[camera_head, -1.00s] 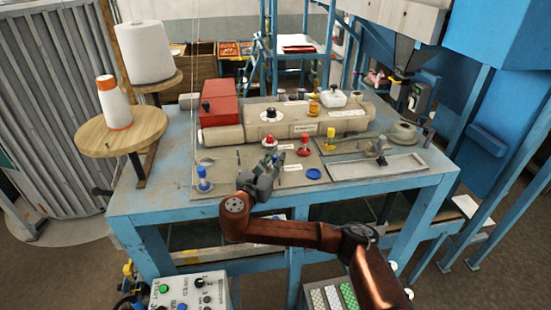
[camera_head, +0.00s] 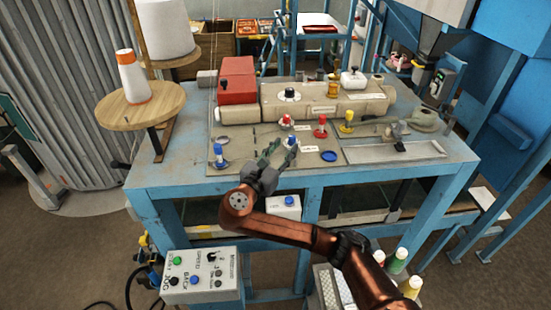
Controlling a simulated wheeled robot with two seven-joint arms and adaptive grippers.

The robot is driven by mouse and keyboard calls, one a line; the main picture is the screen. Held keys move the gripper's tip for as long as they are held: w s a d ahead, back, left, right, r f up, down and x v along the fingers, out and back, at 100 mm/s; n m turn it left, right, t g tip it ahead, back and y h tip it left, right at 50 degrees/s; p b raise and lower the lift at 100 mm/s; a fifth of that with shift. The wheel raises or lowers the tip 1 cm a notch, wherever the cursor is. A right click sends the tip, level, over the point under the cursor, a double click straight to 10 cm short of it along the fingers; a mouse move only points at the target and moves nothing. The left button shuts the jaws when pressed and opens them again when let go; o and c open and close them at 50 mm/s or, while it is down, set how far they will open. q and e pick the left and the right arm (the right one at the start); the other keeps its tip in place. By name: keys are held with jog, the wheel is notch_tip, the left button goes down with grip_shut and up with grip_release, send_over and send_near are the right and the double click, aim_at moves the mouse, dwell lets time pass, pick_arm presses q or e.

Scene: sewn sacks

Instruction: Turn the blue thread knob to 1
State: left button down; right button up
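A blue knob (camera_head: 291,142) stands on the tabletop panel just beyond my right gripper (camera_head: 281,149), partly hidden by it. A second blue knob (camera_head: 219,154) stands upright on a base at the panel's left, and a flat blue disc (camera_head: 329,156) lies to the right. I cannot tell from the labels which is the thread knob, nor read any dial numbers. My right gripper points away from me, its dark fingers apart near the first blue knob; contact cannot be told. My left gripper is out of view.
A red-topped knob (camera_head: 286,122), a red knob (camera_head: 321,127) and a yellow knob (camera_head: 347,121) stand close behind. A red box (camera_head: 238,82) and a beige machine housing (camera_head: 325,103) lie farther back. Thread cones on wooden discs are at left. A button box (camera_head: 199,275) is below.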

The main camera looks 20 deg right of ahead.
jog(key=v, duration=0.6)
jog(key=shift+d+f, duration=0.1)
jog(key=shift+d, duration=0.05)
